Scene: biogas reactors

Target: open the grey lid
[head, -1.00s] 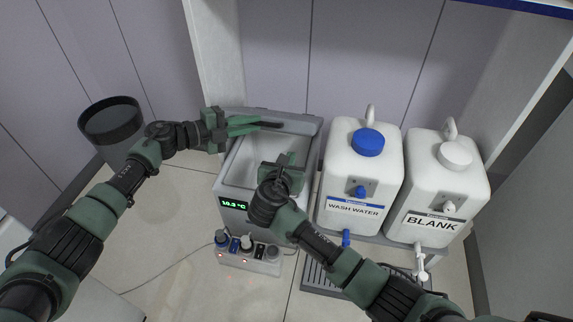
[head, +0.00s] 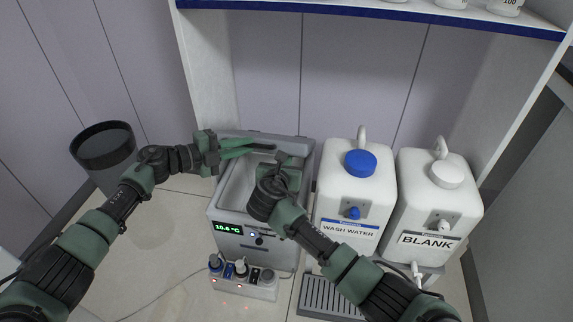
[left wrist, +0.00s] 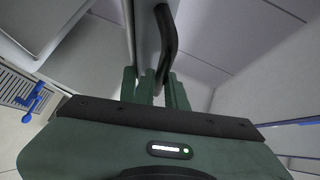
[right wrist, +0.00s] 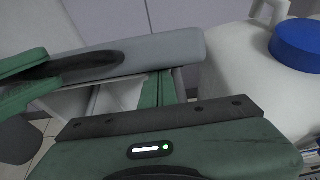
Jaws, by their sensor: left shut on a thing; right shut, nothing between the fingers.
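The grey lid (head: 305,145) stands raised at the back of the grey bath (head: 212,200), and the bath's pale inside shows. The lid also shows in the right wrist view (right wrist: 170,48), with its black handle (right wrist: 85,65) on it. My left gripper (head: 262,148) is shut on the black handle, which lies between its fingers in the left wrist view (left wrist: 165,45). My right gripper (right wrist: 160,90) is shut and empty, close to the lid's inner side; whether it touches is unclear. Its fingertips are largely hidden behind its own wrist in the head view.
Two white containers, WASH WATER (head: 350,205) and BLANK (head: 435,210), stand close on the right. A power strip (head: 243,280) is in front of the bath. A dark bin (head: 103,150) stands at left. A shelf (head: 400,18) crosses above.

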